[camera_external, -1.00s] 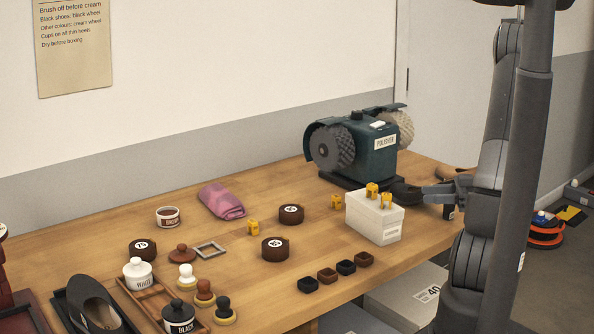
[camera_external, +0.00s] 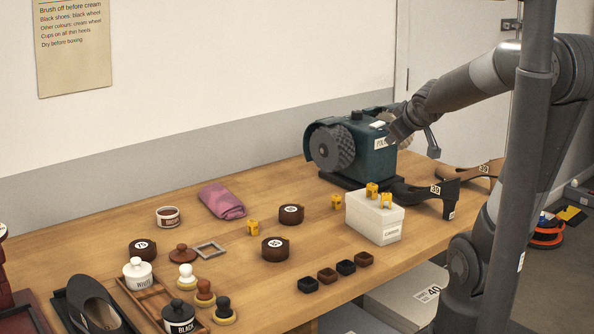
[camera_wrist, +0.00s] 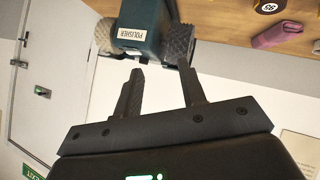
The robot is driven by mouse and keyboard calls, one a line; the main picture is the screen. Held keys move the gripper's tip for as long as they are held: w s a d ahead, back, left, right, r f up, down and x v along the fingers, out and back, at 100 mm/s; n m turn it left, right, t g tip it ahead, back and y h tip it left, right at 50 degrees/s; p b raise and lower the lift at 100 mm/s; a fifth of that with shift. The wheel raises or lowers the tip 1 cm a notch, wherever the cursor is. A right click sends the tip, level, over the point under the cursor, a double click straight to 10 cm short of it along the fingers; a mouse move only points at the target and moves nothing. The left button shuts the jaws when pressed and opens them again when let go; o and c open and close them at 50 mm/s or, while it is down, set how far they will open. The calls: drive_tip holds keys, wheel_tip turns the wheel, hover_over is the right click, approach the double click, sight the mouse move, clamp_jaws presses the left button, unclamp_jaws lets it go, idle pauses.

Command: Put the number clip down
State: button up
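My gripper (camera_external: 415,138) is raised above the bench, in front of the polisher's right side. In the wrist view its two fingers (camera_wrist: 161,78) stand apart with nothing between them. Several small yellow clips show in the external view: two on the white carton (camera_external: 375,224), one at its rear (camera_external: 371,190) and one nearer its front right (camera_external: 386,200). Another yellow clip (camera_external: 336,201) stands on the bench left of the carton, and one more (camera_external: 253,228) stands farther left. Their numbers are too small to read.
The green polisher (camera_external: 370,155) stands at the back. A black shoe (camera_external: 430,196) and a brown shoe (camera_external: 480,171), both with white tags, lie right of the carton. Dark round tins, small dark square cups (camera_external: 327,275) and a pink cloth (camera_external: 222,201) occupy the bench.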

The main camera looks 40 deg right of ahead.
drive_tip(key=s+a+m+g+y, duration=0.1)
drive_tip(key=s+a+g+y, duration=0.3)
drive_tip(key=s+a, duration=0.9)
drive_tip(key=shift+a+f+y, duration=0.2)
drive_tip(key=shift+a+y, duration=0.2)
drive_tip(key=shift+a, duration=0.7)
